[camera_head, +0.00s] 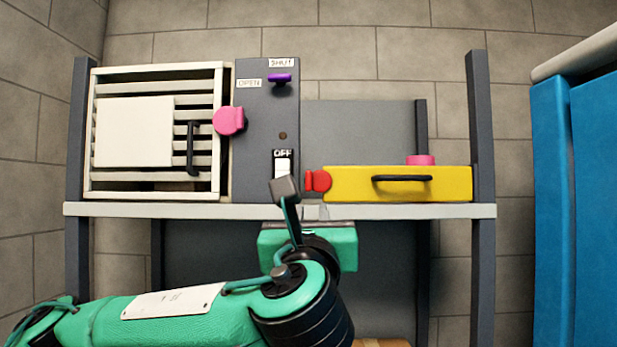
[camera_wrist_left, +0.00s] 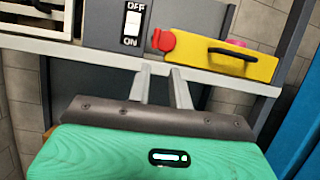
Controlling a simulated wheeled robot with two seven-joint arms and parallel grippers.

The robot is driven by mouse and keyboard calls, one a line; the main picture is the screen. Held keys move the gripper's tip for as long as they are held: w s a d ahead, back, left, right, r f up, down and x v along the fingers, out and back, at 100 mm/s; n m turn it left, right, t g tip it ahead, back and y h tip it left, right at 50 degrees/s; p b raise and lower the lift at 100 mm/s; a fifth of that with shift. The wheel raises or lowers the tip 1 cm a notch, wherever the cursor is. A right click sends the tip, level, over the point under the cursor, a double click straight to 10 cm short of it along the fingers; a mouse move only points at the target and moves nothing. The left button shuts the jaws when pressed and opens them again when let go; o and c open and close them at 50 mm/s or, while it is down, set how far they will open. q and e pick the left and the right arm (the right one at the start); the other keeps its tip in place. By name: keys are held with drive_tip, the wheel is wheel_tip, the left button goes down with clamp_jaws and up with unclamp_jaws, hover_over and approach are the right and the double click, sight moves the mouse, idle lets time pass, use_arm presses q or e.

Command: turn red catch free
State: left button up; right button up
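The red catch (camera_head: 319,181) is a small knob at the left end of a yellow drawer front (camera_head: 345,190). It also shows in the left wrist view (camera_wrist_left: 163,41), just above and beyond my fingertips. My left gripper (camera_head: 313,211) is in front of the shelf edge, below the catch. In the left wrist view my left gripper (camera_wrist_left: 160,72) has its two fingers apart with nothing between them, and they do not appear to touch the catch. My right gripper is not in view.
The yellow drawer has a black handle (camera_head: 402,179). A pink knob (camera_head: 230,121) is at a white slatted door (camera_head: 215,75). A grey panel (camera_head: 262,130) carries a purple lever (camera_head: 281,78) and a switch (camera_head: 283,166). A pale shelf (camera_head: 400,211) runs below; blue panels (camera_head: 590,200) stand right.

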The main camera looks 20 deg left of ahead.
sight(308, 174)
use_arm(q)
drive_tip(key=p+x, duration=0.2)
drive_tip(key=x, duration=0.2)
drive_tip(key=r+p+x, duration=0.1)
drive_tip(key=p+x, duration=0.2)
drive_tip(key=x, duration=0.1)
drive_tip(key=s+r+p+x, duration=0.1)
drive_tip(key=p+x, duration=0.2)
drive_tip(key=x, duration=0.1)
drive_tip(key=shift+w+a+r, duration=0.1)
drive_tip(key=shift+w+a, duration=0.25)
drive_tip(key=shift+w+a+r+p, duration=0.2)
drive_tip(key=shift+w+p, duration=0.15)
drive_tip(key=shift+w, duration=0.25)
drive_tip(key=shift+f, duration=0.1)
clamp_jaws()
